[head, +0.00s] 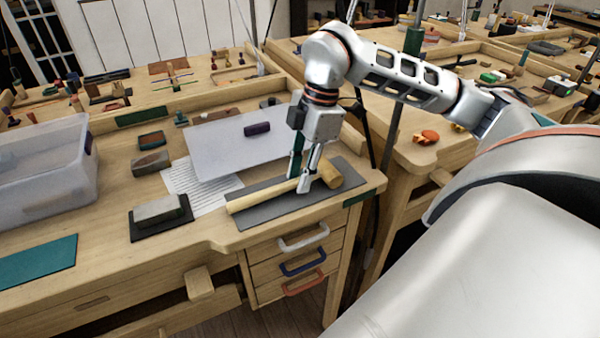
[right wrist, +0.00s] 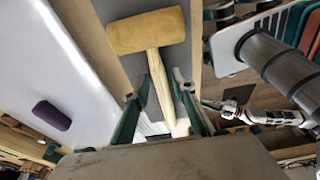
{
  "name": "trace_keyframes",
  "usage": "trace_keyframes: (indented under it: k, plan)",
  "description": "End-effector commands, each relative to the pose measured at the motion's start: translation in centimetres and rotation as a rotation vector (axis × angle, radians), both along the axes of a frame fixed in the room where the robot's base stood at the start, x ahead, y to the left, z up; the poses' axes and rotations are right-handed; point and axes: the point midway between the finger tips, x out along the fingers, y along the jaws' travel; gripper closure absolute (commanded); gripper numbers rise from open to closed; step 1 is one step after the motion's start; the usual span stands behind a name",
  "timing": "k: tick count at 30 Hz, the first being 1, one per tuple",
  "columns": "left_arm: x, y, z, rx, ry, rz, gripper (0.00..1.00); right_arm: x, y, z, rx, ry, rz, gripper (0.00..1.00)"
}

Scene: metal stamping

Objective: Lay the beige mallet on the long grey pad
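The beige mallet (head: 265,196) lies along the long grey pad (head: 262,216), its head to the right and its handle toward the pad's left end. My right gripper (head: 299,186) is low over the pad, with its fingers on either side of the handle close to the head. In the right wrist view the mallet's head (right wrist: 147,31) is over the pad (right wrist: 118,72), and the handle passes between my right gripper's fingertips (right wrist: 163,78). A gap shows between the handle and the right-hand finger. Whether the mallet fully touches the pad is hard to tell.
A pale sheet (head: 228,150) with a dark purple cylinder (head: 257,129) lies behind the pad. A grey block (head: 158,208) on a dark base, a clear plastic bin (head: 45,180) and a teal mat (head: 38,262) are to the left. Drawers (head: 297,262) sit below the bench edge.

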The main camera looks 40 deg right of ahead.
Motion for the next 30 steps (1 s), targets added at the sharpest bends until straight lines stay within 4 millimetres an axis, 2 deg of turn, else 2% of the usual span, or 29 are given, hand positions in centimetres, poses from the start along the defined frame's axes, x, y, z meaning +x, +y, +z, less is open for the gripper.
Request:
trace_keyframes:
  k: [8, 24, 30]
  plan:
    - [0.0, 0.0, 0.5, 0.0, -0.001, 0.0, 0.77, 0.0, -0.1, 0.6, 0.0, -0.001, 0.0, 0.74]
    - [0.1, 0.0, 4.2, 0.001, -0.002, 0.0, 0.77, -0.2, -1.2, 5.4, 0.001, -0.001, 0.0, 0.74]
    - [0.1, 0.0, 4.6, 0.001, -0.001, 0.0, 0.77, -0.3, -1.4, 6.0, 0.0, 0.0, 0.0, 0.74]
